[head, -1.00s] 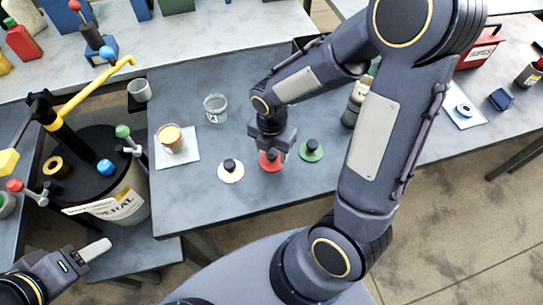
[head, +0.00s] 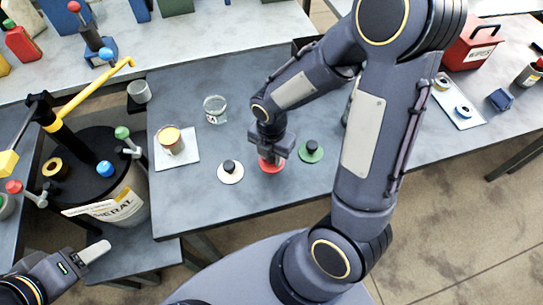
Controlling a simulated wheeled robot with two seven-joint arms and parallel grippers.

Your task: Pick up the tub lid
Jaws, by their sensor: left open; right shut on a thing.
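Three flat lids lie in a row on the grey table (head: 215,215): a white one with a black knob (head: 230,176), a red one (head: 271,166) and a green one with a black knob (head: 311,152). My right gripper (head: 271,156) points down over the red lid and is shut on its knob, which the fingers hide. I cannot tell whether the red lid is clear of the table. My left gripper (head: 93,252) is open and empty at the lower left, away from the lids; only one finger shows clearly.
A tub with yellow contents (head: 171,140) stands on a white mat (head: 190,160). A glass beaker (head: 215,108) and a grey cup (head: 139,91) stand behind. A black drum (head: 90,160) with a yellow pump is at left. My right arm covers the table's right part.

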